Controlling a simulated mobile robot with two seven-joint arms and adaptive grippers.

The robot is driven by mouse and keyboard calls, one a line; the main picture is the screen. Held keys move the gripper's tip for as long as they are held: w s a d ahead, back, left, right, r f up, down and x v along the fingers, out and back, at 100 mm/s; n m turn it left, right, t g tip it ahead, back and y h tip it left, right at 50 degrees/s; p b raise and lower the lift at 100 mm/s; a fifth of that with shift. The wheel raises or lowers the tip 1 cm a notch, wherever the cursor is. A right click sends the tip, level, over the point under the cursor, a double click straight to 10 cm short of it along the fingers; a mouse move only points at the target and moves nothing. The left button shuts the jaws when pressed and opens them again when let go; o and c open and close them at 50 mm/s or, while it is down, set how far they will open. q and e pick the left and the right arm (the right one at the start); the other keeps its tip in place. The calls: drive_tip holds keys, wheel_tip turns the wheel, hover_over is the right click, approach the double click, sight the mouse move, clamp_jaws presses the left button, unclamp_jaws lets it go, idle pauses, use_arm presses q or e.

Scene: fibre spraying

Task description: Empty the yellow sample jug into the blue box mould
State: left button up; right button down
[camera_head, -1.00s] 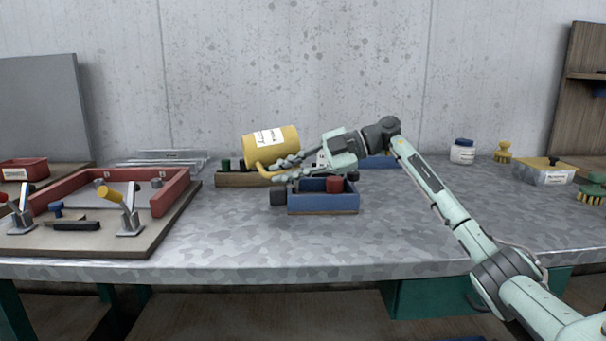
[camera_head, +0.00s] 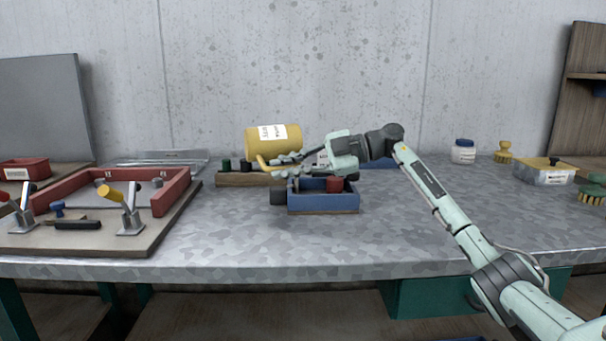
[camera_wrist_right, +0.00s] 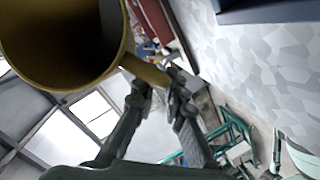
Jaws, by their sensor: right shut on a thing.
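The yellow sample jug (camera_head: 262,142) lies on its side in the air, with a white label facing the head camera. My right gripper (camera_head: 276,162) is shut on its yellow handle. In the right wrist view the jug (camera_wrist_right: 118,45) shows its open mouth and a dark inside; no contents can be made out. The gripper's fingers (camera_wrist_right: 160,95) close around the handle there. The blue box mould (camera_head: 322,202) stands on the table below and right of the jug, partly behind my gripper. A red block (camera_head: 334,184) shows at its rim. My left gripper is not in view.
A red frame (camera_head: 171,192) with clamps sits on a board at left. A white jar (camera_head: 463,152) and a clear tub (camera_head: 545,174) stand at right. The front middle table is clear.

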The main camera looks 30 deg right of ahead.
drive_tip(key=shift+r, duration=0.25)
drive_tip(key=shift+r+y, duration=0.25)
drive_tip(key=shift+y, duration=0.05)
drive_tip(key=shift+r+t, duration=0.3)
drive_tip(key=shift+y, duration=0.3)
drive_tip(key=shift+d+r, duration=0.1)
drive_tip(key=shift+r, duration=0.05)
drive_tip(key=shift+r+t+y, duration=0.1)
drive_tip(key=shift+t+y, duration=0.2)
drive_tip(key=shift+y, duration=0.1)
